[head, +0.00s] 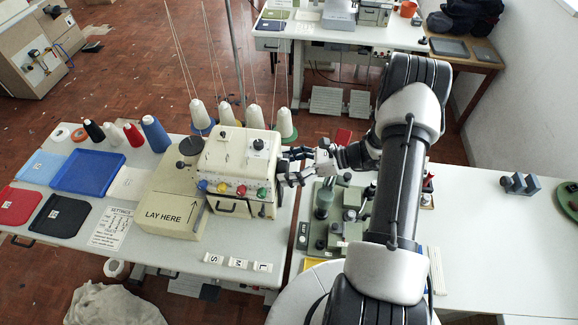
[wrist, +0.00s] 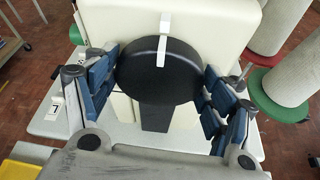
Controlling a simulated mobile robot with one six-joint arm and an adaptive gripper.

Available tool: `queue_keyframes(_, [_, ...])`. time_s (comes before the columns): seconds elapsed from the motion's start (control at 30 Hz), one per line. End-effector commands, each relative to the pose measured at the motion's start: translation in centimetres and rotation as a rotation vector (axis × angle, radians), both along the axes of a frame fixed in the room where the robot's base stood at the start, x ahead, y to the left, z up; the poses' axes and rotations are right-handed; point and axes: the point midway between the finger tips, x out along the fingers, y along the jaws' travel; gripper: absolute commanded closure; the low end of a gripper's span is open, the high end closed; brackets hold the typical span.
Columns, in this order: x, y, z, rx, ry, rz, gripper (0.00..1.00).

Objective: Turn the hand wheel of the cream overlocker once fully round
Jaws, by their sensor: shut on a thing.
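The cream overlocker (head: 239,165) stands on the left white table, with coloured dials on its front and thread cones behind it. Its hand wheel (wrist: 160,72) is a black disc on the machine's right side, with a white mark at its top in the wrist view. In the head view the wheel is mostly hidden by my gripper (head: 290,167). In the wrist view my gripper (wrist: 160,80) has its blue-padded fingers on both sides of the wheel, shut on its rim.
A green machine (head: 325,205) stands close to the right of my gripper, under my arm. Thread cones (wrist: 291,85) stand near the fingers on the right in the wrist view. A blue tray (head: 88,172) and coloured cloths lie left. The right table (head: 495,240) is mostly clear.

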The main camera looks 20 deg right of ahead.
Motion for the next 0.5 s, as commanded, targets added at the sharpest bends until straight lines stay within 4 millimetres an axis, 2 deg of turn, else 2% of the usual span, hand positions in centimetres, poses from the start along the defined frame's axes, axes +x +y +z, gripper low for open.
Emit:
queue_keyframes(0.4, [0.05, 0.04, 0.05, 0.006, 0.004, -0.001, 0.48])
queue_keyframes(0.43, [0.04, 0.04, 0.05, 0.006, 0.004, -0.001, 0.22])
queue_keyframes(0.5, [0.04, 0.04, 0.05, 0.006, 0.004, -0.001, 0.18])
